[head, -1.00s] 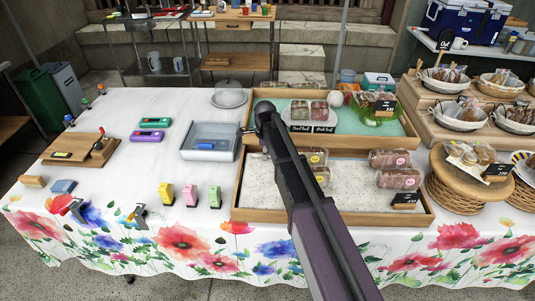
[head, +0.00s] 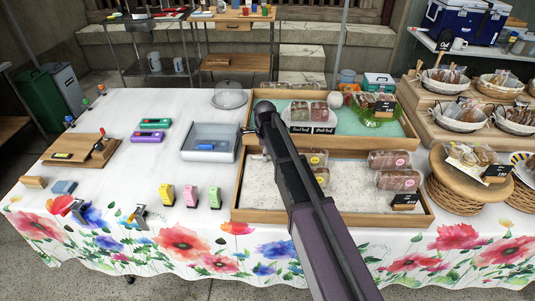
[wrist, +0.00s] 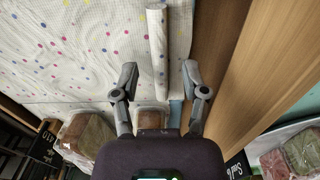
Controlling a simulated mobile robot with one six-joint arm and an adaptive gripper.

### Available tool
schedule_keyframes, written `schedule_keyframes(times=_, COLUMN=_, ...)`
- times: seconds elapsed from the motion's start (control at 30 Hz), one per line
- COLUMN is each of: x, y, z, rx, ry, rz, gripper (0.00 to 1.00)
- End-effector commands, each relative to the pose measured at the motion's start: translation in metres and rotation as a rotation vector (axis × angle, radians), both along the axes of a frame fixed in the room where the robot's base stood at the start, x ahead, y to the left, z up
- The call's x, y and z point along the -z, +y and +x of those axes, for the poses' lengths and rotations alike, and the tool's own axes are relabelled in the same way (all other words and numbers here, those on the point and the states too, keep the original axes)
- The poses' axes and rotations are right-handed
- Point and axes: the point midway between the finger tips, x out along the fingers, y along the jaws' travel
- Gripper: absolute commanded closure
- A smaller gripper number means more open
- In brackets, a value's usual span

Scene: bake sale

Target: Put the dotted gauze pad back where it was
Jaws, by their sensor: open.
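In the wrist view, a narrow white strip with coloured dots (wrist: 157,42) lies between the finger lines, on a white dotted sheet (wrist: 75,55). It looks like the dotted gauze pad, but its pattern blends with the sheet, so I cannot be sure. My gripper (wrist: 160,72) is open, its two fingers apart with nothing held between them. The strip runs upward from between the fingertips, beside a wooden tray wall (wrist: 205,60). In the head view my arm hides the strip, and I cannot clearly make out the gripper there.
The white-lined wooden tray (head: 333,217) holds packaged baked goods (head: 398,180). Behind it is a green-lined tray (head: 405,128) with more packs. A grey box (head: 190,155) with a blue item stands to the left. Staplers, clamps and a wooden board (head: 78,141) occupy the left side.

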Motion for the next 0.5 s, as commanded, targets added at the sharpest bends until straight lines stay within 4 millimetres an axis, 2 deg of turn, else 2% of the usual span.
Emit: schedule_keyframes(times=0.5, x=-0.045, y=0.000, z=0.000, rx=0.000, ry=0.000, rz=0.000, gripper=0.43)
